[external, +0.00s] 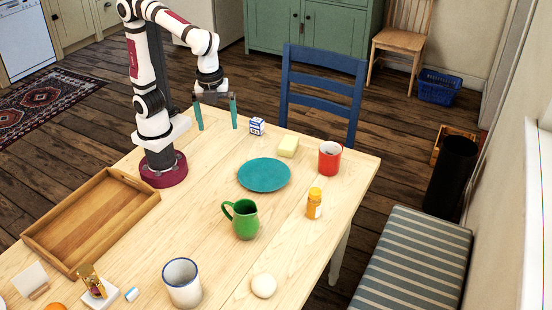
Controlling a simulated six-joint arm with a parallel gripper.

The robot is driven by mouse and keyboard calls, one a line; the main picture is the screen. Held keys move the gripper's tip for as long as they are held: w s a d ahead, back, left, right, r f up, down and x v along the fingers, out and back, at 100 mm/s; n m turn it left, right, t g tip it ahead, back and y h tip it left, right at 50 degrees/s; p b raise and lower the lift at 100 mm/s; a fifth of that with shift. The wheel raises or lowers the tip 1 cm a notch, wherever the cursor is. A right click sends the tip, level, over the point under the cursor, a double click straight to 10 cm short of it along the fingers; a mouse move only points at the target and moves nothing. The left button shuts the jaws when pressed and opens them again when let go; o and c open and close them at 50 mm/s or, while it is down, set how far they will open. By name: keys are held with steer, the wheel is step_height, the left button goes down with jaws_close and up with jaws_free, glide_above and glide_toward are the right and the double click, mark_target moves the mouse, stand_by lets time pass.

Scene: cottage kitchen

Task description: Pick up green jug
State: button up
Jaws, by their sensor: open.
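The green jug (246,220) stands upright on the wooden table, near its middle, with its handle toward the left. My gripper (217,126) is open and empty, with its two teal fingers pointing down. It hangs near the far edge of the table, well behind the jug and apart from it. Nothing hides the jug.
A teal plate (264,174) lies just behind the jug, and a yellow-orange bottle (314,204) stands to its right. A red mug (329,158), a white mug (183,283), a bun-like round item (263,286) and a wooden tray (35,235) are also on the table.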

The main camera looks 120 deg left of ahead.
mark_target(225, 231)
steer(key=s+a+f+n, duration=0.2)
steer(key=s+f+n, duration=0.1)
steer(key=s, duration=0.4)
steer(key=s+a+f+n+y, duration=0.1)
steer(key=s+a+f+n, duration=0.2)
steer(key=s, duration=0.5)
steer(key=shift+a+f, duration=0.15)
steer(key=shift+f, duration=0.15)
steer(key=c, duration=1.2)
steer(key=w+d+f+n+g+h, duration=0.2)
steer(key=w+d+f+n+h, duration=0.4)
steer(key=w+n+h, duration=0.3)
steer(key=w+a+f+n+t+h, duration=0.3)
steer(key=w+f+n+t, duration=0.25)
steer(key=w+n, duration=0.4)
steer(key=x, duration=0.5)
steer(key=s+x, duration=0.1)
steer(key=x, duration=0.9)
steer(key=shift+s+d+f, duration=0.1)
steer(key=shift+s+f, duration=0.2)
steer(key=shift+f, duration=0.2)
